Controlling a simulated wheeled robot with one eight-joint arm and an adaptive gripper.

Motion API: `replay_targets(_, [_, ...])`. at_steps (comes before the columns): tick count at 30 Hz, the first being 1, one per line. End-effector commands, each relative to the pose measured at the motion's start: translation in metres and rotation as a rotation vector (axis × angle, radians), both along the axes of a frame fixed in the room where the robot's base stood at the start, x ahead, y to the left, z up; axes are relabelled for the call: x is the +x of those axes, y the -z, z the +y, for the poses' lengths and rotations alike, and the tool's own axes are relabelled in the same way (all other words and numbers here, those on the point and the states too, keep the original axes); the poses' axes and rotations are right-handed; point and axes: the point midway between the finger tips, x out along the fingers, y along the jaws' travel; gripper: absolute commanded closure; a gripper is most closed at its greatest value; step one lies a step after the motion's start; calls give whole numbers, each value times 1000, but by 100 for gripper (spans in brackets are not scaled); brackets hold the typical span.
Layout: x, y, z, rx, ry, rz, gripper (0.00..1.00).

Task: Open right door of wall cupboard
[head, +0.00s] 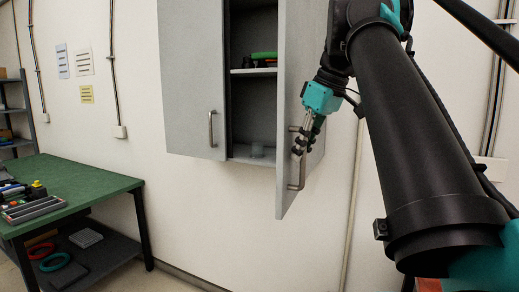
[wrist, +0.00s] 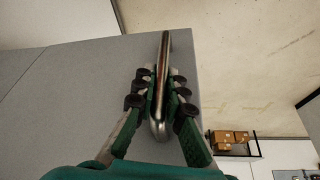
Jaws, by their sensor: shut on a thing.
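The grey wall cupboard (head: 190,75) hangs on the white wall in the head view. Its right door (head: 293,95) stands open, swung out towards me, and its left door is closed. My gripper (head: 298,147) is at the right door's metal bar handle (head: 302,172), with its fingers on either side of the bar. In the wrist view the handle (wrist: 163,60) runs between the two dark-padded fingers of my gripper (wrist: 158,92), which are shut on it. The grey door face (wrist: 70,95) lies behind it.
A green-topped workbench (head: 95,178) with trays stands at lower left. Bare wall and floor lie below the cupboard.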

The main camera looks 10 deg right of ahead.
Motion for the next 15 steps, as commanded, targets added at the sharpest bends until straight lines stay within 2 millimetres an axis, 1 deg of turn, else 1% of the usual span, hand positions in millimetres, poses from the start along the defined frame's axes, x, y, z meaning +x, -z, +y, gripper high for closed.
replay_targets(1, [-3, 1, 1, 2, -2, 7, 100])
replay_targets(7, [-3, 1, 1, 1, -2, 7, 100])
replay_targets(8, [-3, 1, 1, 1, -2, 7, 86])
replay_targets(12, [-2, 1, 1, 1, -2, 5, 68])
replay_targets(15, [-2, 0, 1, 1, -2, 5, 68])
